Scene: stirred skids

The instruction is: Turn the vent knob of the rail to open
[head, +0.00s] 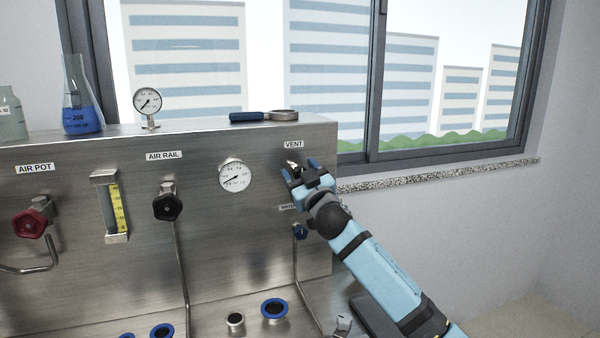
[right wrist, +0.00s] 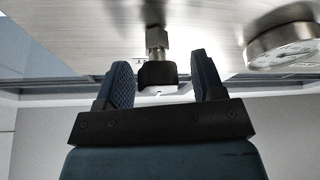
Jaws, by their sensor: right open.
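The VENT label (head: 293,144) is on the right part of the steel panel (head: 90,245). My right gripper (head: 299,167) is at the panel just below that label and hides most of what is there. In the right wrist view, the vent knob (right wrist: 157,75), dark with a pale front, sits on a short metal stem. It lies between the two open fingers of the right gripper (right wrist: 160,85), with a visible gap on each side. The knob's turn position is hard to tell. My left gripper is not in view.
A round gauge (head: 236,175) is left of the gripper, and a black AIR RAIL knob (head: 167,205) is farther left. A blue knob (head: 300,231) and a thin pipe are below the gripper. A blue-handled tool (head: 262,116) lies on the panel top.

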